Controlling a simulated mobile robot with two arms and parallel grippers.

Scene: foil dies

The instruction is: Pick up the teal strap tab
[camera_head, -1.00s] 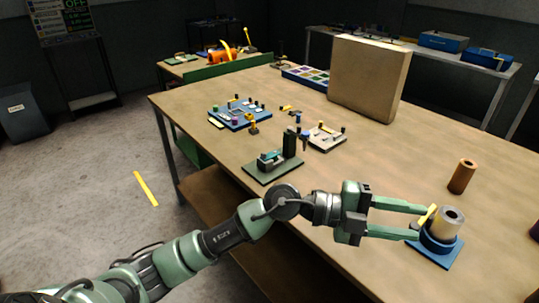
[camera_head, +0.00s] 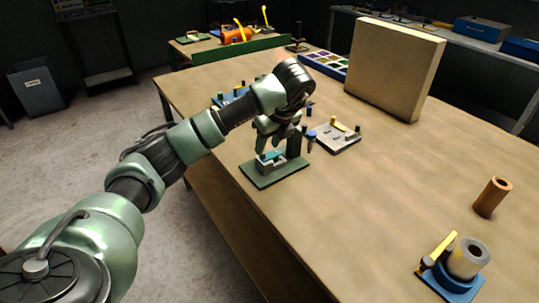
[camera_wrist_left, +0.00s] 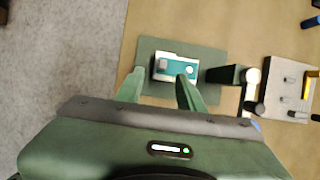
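The teal strap tab (camera_head: 271,156) is a small teal piece on a pale block fixed on a dark green base plate (camera_head: 262,178). In the left wrist view the teal tab (camera_wrist_left: 173,73) shows flat beside a white round spot, just ahead of the fingers. My left gripper (camera_head: 268,140) points down above the block, with its fingertips close over the tab. In the left wrist view its two fingers (camera_wrist_left: 160,92) are apart with nothing between them. Whether they touch the tab I cannot tell. My right gripper is not in view.
A dark upright post (camera_head: 294,141) stands on the plate close beside the gripper. A pale peg board (camera_head: 335,138) is to the right. A large tan panel (camera_head: 394,67) stands behind. A blue stand with a roll (camera_head: 467,258) and a copper cylinder (camera_head: 492,197) are at right.

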